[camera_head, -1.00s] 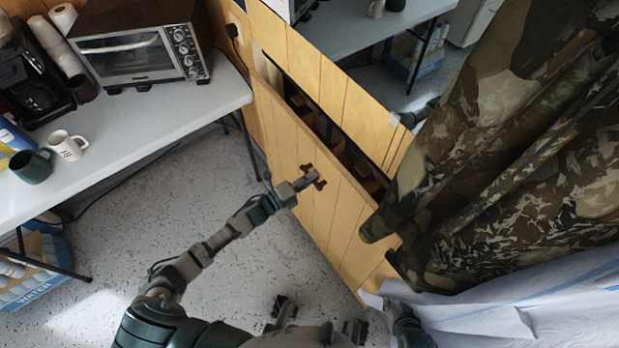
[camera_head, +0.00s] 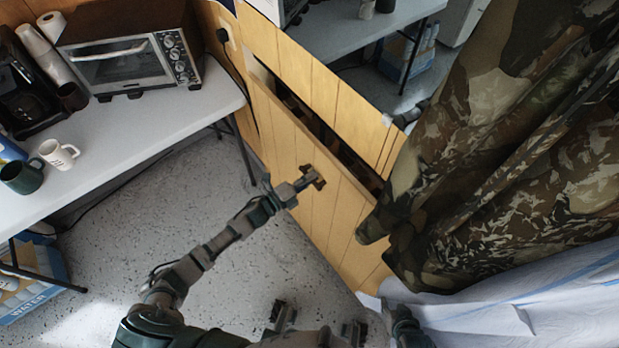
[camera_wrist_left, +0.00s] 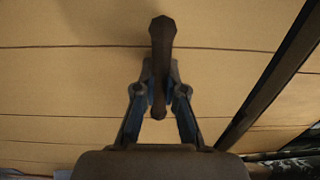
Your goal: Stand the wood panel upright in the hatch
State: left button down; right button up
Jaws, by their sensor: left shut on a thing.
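The light wood panel (camera_head: 340,228) stands on its lower edge in front of the hatch (camera_head: 322,132) in the wood wall, its top leaning out from the wall. A dark narrow gap shows between its top edge and the wall. My left gripper (camera_head: 309,181) is at the panel's outer face, shut on the dark handle (camera_wrist_left: 161,45) there. The left wrist view shows the fingers (camera_wrist_left: 160,92) closed around this handle, with the panel's boards behind. The panel's lower right end is partly hidden by a curtain and a sheet. My right gripper does not show.
A camouflage curtain (camera_head: 510,150) hangs close on the right, above a pale sheet (camera_head: 520,300). A white table (camera_head: 130,130) with a toaster oven (camera_head: 130,58), mugs and a coffee maker stands at left. The speckled floor (camera_head: 200,215) between table and panel is clear.

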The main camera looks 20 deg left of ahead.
aim_at(320, 172)
pick_arm(q)
jog(key=shift+w+d+r, duration=0.1)
jog(key=shift+w+r, duration=0.05)
jog(key=shift+r, duration=0.15)
jog(key=shift+x, duration=0.8)
jog(key=shift+x, duration=0.85)
jog(key=shift+w+d+f+b, duration=0.1)
jog(key=shift+d+b, duration=0.1)
jog(key=shift+b, duration=0.1)
jog(key=shift+w+d, duration=0.45)
jog(key=shift+w, duration=0.1)
